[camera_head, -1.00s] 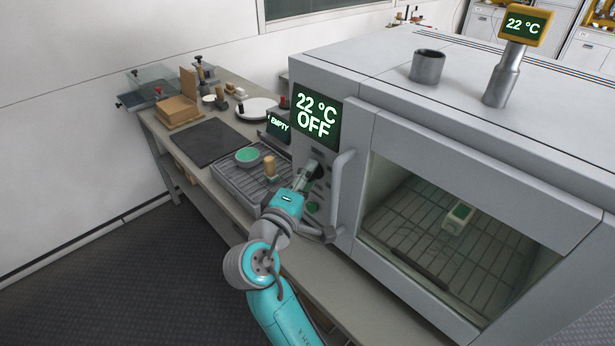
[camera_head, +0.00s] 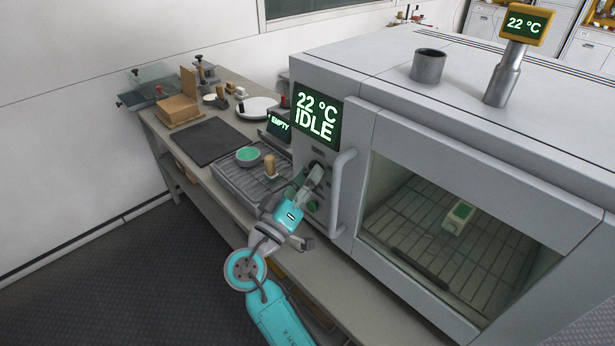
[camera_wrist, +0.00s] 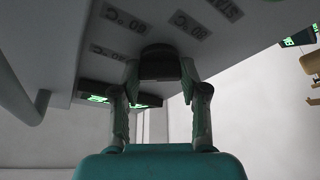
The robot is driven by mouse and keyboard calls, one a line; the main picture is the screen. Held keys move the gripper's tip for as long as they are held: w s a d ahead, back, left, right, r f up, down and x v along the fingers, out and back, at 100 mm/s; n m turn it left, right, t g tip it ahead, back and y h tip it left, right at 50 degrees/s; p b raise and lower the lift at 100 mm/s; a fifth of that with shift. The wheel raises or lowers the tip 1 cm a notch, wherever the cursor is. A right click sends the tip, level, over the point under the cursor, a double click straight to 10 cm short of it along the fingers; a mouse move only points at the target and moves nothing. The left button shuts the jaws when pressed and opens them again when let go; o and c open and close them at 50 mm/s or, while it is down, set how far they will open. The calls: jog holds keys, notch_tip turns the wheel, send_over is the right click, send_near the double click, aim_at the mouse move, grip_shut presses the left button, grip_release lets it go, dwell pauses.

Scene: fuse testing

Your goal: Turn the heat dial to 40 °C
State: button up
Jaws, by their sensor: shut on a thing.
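The heat dial (camera_wrist: 160,58) is a dark round knob on the oven's grey front panel, held between my two fingers in the wrist view. My gripper (camera_wrist: 158,72) is shut on it. In the head view my gripper (camera_head: 316,172) reaches the panel under the display and mostly hides the dial. The oven display (camera_head: 317,118) reads "22 °C IDLE".
The oven door handle (camera_head: 342,190) stands upright close to the right of my gripper. A green button (camera_head: 312,206) is below it. A device lies inside the oven (camera_head: 460,214).

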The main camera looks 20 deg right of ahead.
jog(key=shift+f+m+h, duration=0.1)
jog(key=shift+m+h, duration=0.2)
jog(key=shift+m, duration=0.6)
jog(key=o, duration=1.1)
jog(key=shift+o, duration=0.2)
jog(key=shift+a, duration=0.1)
jog(key=v, duration=1.1)
jog(key=shift+s+a, duration=0.2)
jog(key=shift+a, duration=0.15)
jog(key=shift+f, duration=0.1)
